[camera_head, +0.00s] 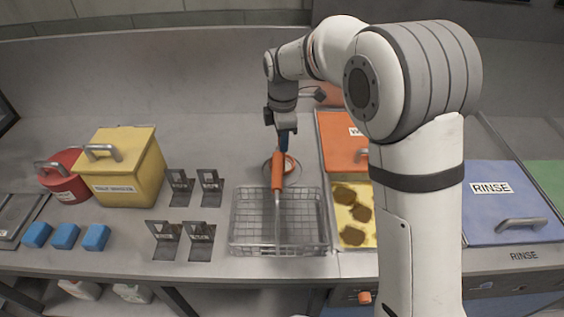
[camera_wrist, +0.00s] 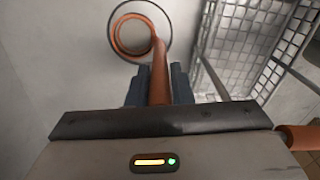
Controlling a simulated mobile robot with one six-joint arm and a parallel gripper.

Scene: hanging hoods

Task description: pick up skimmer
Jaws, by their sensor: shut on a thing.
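The skimmer has an orange handle (camera_wrist: 160,72) and a round head with an orange ring inside a dark wire hoop. My gripper (camera_wrist: 158,82) is shut on the handle, with one dark blue finger on each side. In the head view my gripper (camera_head: 285,139) points down behind the wire basket. The skimmer's round head (camera_head: 291,169) shows there close to the counter, partly hidden by the basket's handle. I cannot tell whether the skimmer touches the counter.
A wire basket (camera_head: 247,220) with an orange handle (camera_head: 278,172) stands in front of the skimmer. To the right are an orange lid (camera_head: 338,135), a tray with brown pieces (camera_head: 350,240) and a blue rinse lid (camera_head: 515,190). Dark metal holders (camera_head: 180,187) and a yellow box (camera_head: 125,180) stand left.

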